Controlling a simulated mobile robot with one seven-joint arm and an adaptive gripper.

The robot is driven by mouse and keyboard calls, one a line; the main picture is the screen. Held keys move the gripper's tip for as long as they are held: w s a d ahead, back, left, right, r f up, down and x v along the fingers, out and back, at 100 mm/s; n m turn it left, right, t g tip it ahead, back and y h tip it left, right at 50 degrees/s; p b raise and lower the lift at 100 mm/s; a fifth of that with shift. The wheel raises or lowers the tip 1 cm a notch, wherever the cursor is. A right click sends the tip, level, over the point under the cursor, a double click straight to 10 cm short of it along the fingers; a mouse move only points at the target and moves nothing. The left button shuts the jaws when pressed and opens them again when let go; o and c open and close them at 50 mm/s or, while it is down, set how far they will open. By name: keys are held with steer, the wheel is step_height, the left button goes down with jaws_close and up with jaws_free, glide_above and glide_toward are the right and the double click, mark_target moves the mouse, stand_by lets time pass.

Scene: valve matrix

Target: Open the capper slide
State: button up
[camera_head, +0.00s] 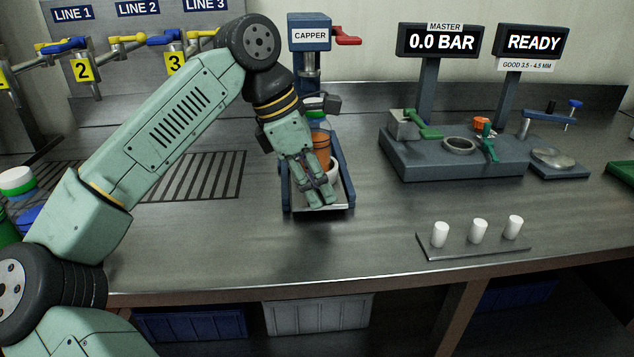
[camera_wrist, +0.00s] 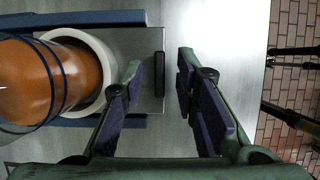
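The capper (camera_head: 309,36) is a blue press on a column at the back of the bench. Its slide (camera_head: 287,196) has blue side rails and a pale plate, and lies in front of the column. An orange-brown jar (camera_head: 321,143) sits in a white ring on the slide; both also show at the left of the wrist view (camera_wrist: 75,80). A dark upright bar (camera_wrist: 159,74) marks the slide's front end there. My gripper (camera_head: 320,201) points down over the front of the slide. In the wrist view its fingers (camera_wrist: 158,72) are apart, with the bar between them; contact cannot be told.
A red lever (camera_head: 346,40) sticks out right of the capper head. A blue-grey fixture block (camera_head: 455,160) stands to the right, below the displays. A small rack (camera_head: 474,246) with white cylinders lies near the front edge.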

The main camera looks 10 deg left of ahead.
steer(key=v, duration=1.2)
steer(key=shift+s, duration=0.1)
